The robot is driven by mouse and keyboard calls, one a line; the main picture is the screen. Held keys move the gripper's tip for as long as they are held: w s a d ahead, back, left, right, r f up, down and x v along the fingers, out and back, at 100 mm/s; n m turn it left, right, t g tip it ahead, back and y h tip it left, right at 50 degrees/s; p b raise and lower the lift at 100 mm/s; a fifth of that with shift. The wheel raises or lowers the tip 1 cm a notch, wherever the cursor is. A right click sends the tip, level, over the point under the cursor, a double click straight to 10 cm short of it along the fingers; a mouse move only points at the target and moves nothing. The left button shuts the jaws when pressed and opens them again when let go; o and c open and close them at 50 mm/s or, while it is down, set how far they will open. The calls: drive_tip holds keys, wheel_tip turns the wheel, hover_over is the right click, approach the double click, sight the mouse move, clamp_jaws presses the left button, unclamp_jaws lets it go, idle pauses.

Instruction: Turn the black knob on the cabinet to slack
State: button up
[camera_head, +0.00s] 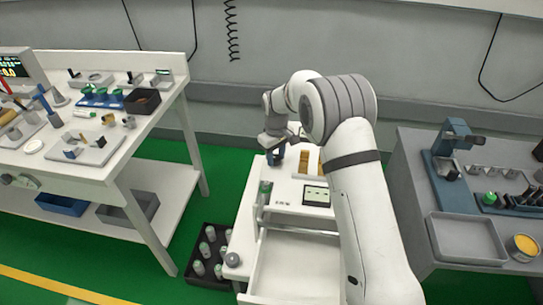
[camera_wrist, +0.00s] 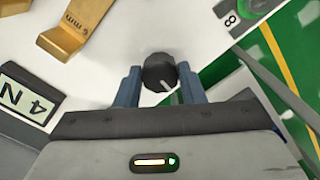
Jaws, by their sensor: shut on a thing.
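In the head view my gripper (camera_head: 275,156) is down at the back left of the cabinet (camera_head: 285,203) top. I cannot make out the knob there. No mark reading slack is legible.
A brass piece marked 6 mm (camera_wrist: 68,30) and a dark-framed label (camera_wrist: 28,98) lie near the knob. In the head view a small display panel (camera_head: 316,195) is on the cabinet. A workbench (camera_head: 90,180) stands left, a grey bench (camera_head: 410,180) right, a black crate (camera_head: 207,262) on the floor.

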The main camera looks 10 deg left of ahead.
sight(275, 157)
drive_tip(key=shift+w+a+r+n, duration=0.15)
drive_tip(key=shift+r+n, duration=0.05)
drive_tip(key=shift+n, duration=0.5)
drive_tip(key=o, duration=1)
drive_tip(key=shift+f, duration=0.15)
wheel_tip(275, 157, up, 7)
drive_tip(key=shift+r, duration=0.4)
